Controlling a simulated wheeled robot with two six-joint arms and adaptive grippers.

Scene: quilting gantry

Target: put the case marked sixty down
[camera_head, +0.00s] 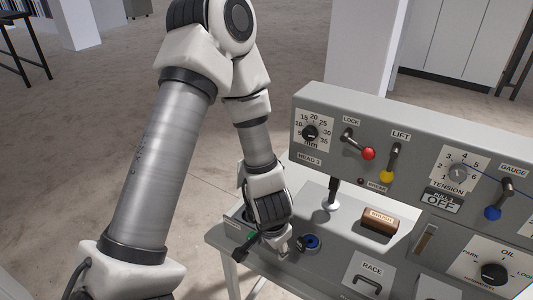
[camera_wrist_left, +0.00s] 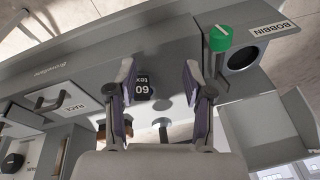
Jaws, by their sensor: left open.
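The case marked sixty (camera_wrist_left: 142,88) is a small dark piece with white "60 tex" lettering. In the left wrist view it lies between the fingers of my left gripper (camera_wrist_left: 160,90), closer to the left finger, with a clear gap to the right one. My left gripper is open, low over the grey machine bed. In the head view the gripper (camera_head: 281,246) is partly hidden by its own wrist. A dark piece with a blue rim (camera_head: 308,242) shows just right of it; I cannot tell whether this is the case. My right gripper is not in view.
A green knob (camera_wrist_left: 220,38) and the round BOBBIN opening (camera_wrist_left: 243,58) are beside the right finger. The RACE drawer handle (camera_head: 368,283), a brown brush (camera_head: 380,221) and the upright control panel (camera_head: 425,160) are right of my gripper.

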